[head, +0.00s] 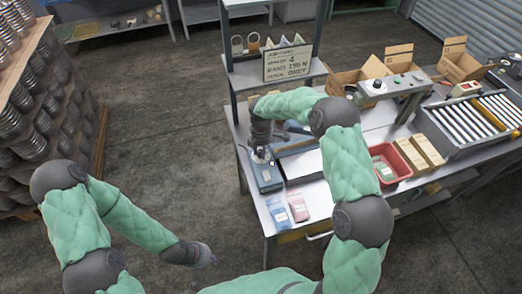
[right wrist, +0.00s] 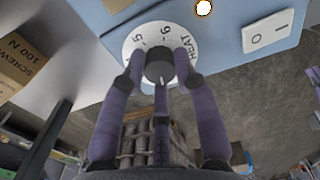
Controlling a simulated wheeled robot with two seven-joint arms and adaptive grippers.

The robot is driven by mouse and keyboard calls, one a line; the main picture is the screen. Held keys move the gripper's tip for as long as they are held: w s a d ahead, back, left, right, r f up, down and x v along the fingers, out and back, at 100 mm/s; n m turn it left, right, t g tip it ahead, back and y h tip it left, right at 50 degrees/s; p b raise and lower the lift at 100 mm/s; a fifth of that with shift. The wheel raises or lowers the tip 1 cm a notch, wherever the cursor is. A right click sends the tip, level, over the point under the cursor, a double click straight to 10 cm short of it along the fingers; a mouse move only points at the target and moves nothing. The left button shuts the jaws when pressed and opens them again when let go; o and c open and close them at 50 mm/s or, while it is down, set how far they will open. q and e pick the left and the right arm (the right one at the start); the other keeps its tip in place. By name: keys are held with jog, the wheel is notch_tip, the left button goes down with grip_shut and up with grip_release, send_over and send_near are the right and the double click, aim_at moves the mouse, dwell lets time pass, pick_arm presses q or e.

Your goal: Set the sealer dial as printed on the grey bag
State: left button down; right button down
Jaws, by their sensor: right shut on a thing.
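The blue sealer (head: 265,178) stands on the bench at the left. Its white dial plate (right wrist: 131,52) shows 5, 6 and HEAT in the right wrist view. My right gripper (head: 262,150) has its fingers closed around the dark dial knob (right wrist: 160,66). A pale pointer line on the knob faces the lower edge of that view; the number there is hidden. My left gripper (head: 204,256) hangs low, away from the bench; its finger opening is too small to tell. A blue bag (head: 278,214) and a pink bag (head: 298,207) lie at the bench front. No bag is clearly grey; their print is unreadable.
A red bin (head: 399,160) holds a greenish bag (head: 383,170). A rocker switch (right wrist: 268,32) and a lit lamp (right wrist: 204,7) sit beside the dial. Cardboard boxes and rollers fill the right.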

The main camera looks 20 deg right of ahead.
jog(key=c, duration=0.9)
grip_release()
jog(key=shift+c, duration=0.2)
notch_tip(320, 180, up, 12)
